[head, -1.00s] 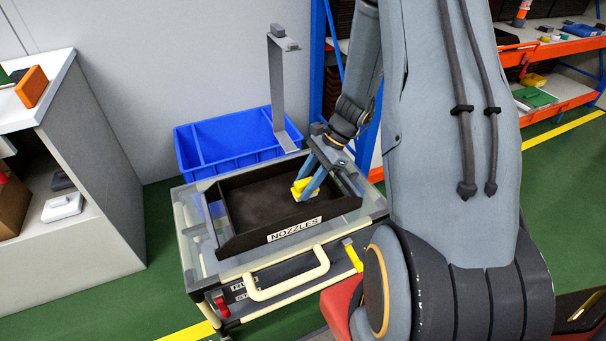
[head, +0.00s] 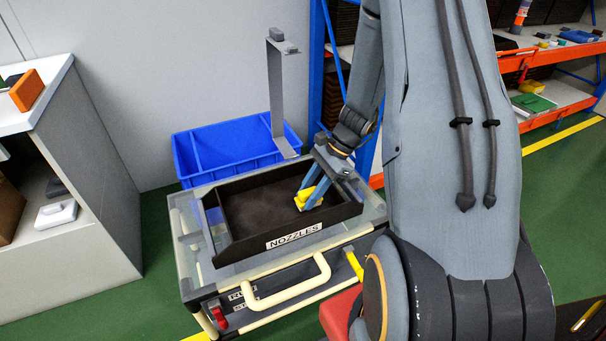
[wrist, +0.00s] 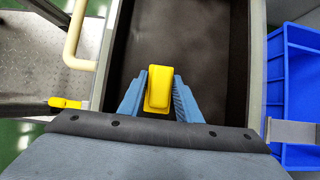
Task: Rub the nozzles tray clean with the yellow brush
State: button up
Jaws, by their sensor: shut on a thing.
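The black nozzles tray (head: 232,245) sits on top of a cart, with a white NOZZLES label on its front wall. It also shows in the wrist view (wrist: 205,25), where its dark floor looks smudged. My gripper (head: 309,197) is inside the right part of the tray, its blue fingers reaching down. The fingers are shut on the yellow brush (wrist: 158,88), which shows between them in the wrist view and as a yellow block in the head view (head: 303,194). The brush is at or just above the tray floor; its underside is hidden, so contact cannot be told.
A blue bin (head: 225,143) stands behind the cart, with a grey upright bracket (head: 277,95) in front of it. The cart (head: 205,277) has a cream handle (head: 290,289). A grey shelf cabinet (head: 95,220) stands at left, and an orange rack (head: 520,65) at right.

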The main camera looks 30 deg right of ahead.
aim_at(301, 194)
jog(key=shift+a, duration=0.5)
jog(key=shift+a+r+p, duration=0.2)
jog(key=shift+p, duration=0.15)
jog(key=shift+d+r+p, duration=0.1)
jog(key=shift+r+p, duration=0.35)
jog(key=shift+r, duration=0.5)
jog(key=shift+s+r+p, duration=0.1)
jog(key=shift+r+p, duration=0.2)
notch_tip(301, 194, up, 5)
jog(key=p, duration=0.4)
